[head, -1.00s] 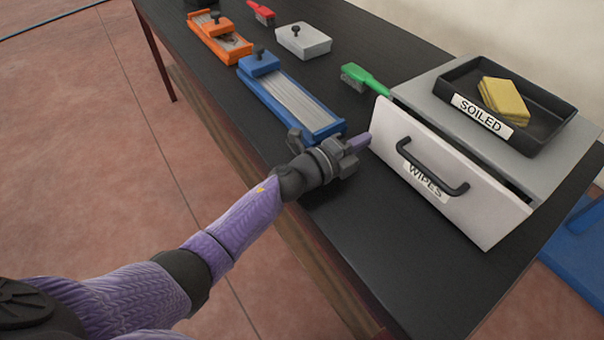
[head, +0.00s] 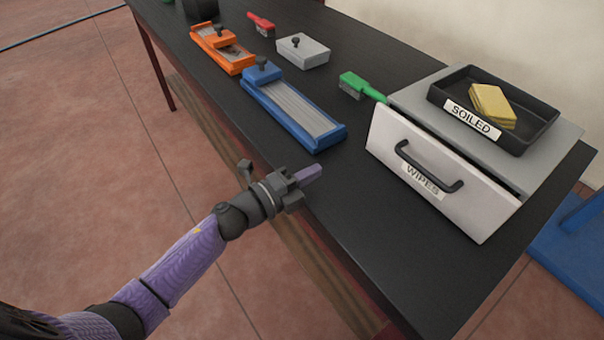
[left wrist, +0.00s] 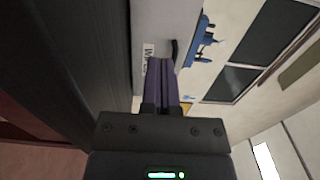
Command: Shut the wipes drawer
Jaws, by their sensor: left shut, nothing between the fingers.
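The wipes drawer (head: 440,185) has a white front with a black bar handle (head: 428,172) and a WIPES label. It sits in a grey box (head: 545,155) at the right of the black table. A thin dark gap shows between the drawer front's top edge and the box. My left gripper (head: 312,172) is shut and empty, with its purple fingers together, left of the drawer front and apart from it, over the table's front edge. In the left wrist view the fingers (left wrist: 163,85) point towards the drawer front (left wrist: 150,25) and its handle (left wrist: 174,48). My right gripper is out of view.
A black SOILED tray (head: 545,130) with yellow wipes (head: 492,105) stands on the box. A blue-framed block (head: 295,105), green brush (head: 362,86), grey block (head: 303,50), orange-framed block (head: 222,48) and red brush (head: 262,25) lie farther back. The tabletop before the drawer is clear.

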